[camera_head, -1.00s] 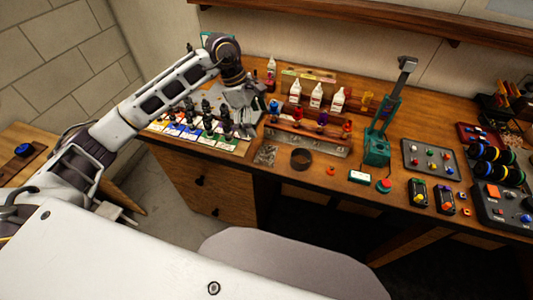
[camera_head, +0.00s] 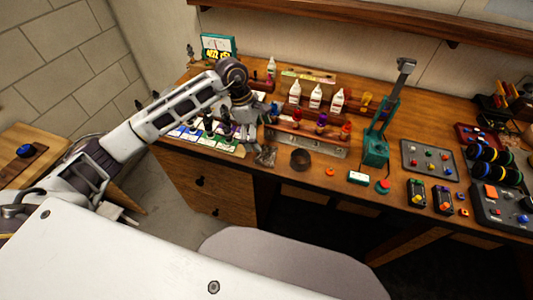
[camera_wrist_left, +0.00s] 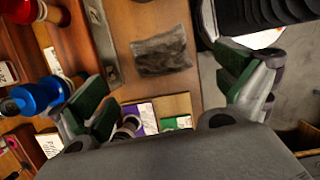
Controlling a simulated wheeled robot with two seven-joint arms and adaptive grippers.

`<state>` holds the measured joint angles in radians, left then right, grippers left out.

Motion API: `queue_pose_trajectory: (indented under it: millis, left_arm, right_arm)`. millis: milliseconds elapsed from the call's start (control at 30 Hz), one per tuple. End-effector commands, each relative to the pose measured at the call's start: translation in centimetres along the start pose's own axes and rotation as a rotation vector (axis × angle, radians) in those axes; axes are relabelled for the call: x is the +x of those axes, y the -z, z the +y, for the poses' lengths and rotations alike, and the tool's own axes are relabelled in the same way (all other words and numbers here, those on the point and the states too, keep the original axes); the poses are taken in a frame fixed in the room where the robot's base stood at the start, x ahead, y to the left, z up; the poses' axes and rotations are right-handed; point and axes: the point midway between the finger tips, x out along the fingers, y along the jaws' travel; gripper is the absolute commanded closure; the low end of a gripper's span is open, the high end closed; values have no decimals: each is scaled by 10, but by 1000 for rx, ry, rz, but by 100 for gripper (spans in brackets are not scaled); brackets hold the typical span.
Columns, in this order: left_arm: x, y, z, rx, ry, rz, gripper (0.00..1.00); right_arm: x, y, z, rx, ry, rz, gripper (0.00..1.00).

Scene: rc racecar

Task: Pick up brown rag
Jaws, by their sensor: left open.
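In the left wrist view the rag (camera_wrist_left: 161,52) looks crumpled and dark grey-brown. My left gripper (camera_head: 250,138) is above the table just to the left of and behind the rag in the head view. In the left wrist view my left gripper (camera_wrist_left: 168,88) is open and empty, with the rag beyond the gap between its green-padded fingers. My right gripper is not in view.
Colourful cards (camera_head: 205,140) with small items lie to the left. A teal press (camera_head: 378,145) stands right.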

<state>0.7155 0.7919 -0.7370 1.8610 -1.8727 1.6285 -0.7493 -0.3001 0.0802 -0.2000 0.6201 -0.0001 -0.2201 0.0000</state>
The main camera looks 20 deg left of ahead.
Motion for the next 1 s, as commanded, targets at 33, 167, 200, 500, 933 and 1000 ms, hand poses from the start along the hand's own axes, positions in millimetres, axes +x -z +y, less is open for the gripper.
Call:
queue_pose_trajectory:
  millis: [33, 167, 200, 500, 933, 1000]
  left_arm:
    - [7, 0, -1, 0, 3, 0, 0]
    - [20, -1, 0, 1, 2, -1, 0]
    - [23, 0, 0, 1, 1, 0, 0]
    - [29, 0, 0, 1, 0, 0, 0]
    - [43, 0, 0, 0, 3, -1, 0]
    - [50, 0, 0, 0, 3, 0, 0]
  right_arm:
    - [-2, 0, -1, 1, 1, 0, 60]
    - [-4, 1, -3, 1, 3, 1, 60]
    - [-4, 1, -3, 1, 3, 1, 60]
    - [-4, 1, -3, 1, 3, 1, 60]
    - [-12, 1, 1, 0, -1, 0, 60]
    - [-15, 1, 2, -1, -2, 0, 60]
